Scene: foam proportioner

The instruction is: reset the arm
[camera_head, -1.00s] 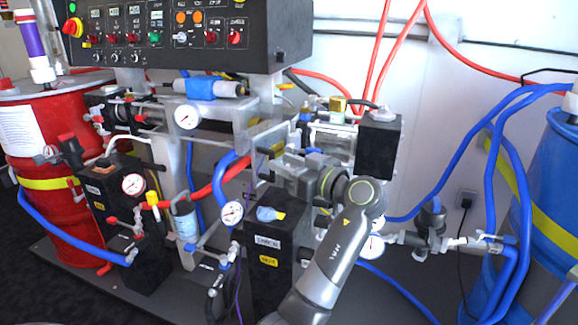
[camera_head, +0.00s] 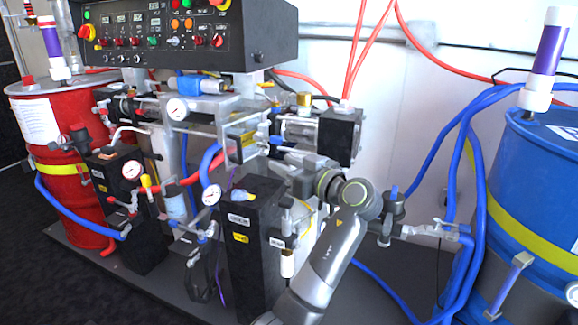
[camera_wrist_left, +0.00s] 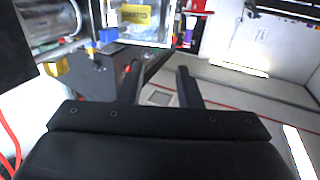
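My left arm (camera_head: 335,240) comes up from the bottom middle of the head view and bends at a grey wrist joint. My left gripper (camera_wrist_left: 160,85) shows in the left wrist view with its two dark fingers apart and nothing between them. In the head view the gripper end points left, in front of the proportioner, and its fingertips are hard to make out against the machine. I cannot tell whether it touches any part. My right gripper is in neither view.
The control panel (camera_head: 180,35) hangs over the pumps and gauges. A red drum (camera_head: 65,115) stands left and a blue drum (camera_head: 530,170) right. Black pump boxes (camera_head: 250,245) and blue hoses (camera_head: 468,190) crowd near the arm. Dark floor (camera_head: 75,265) is open at the lower left.

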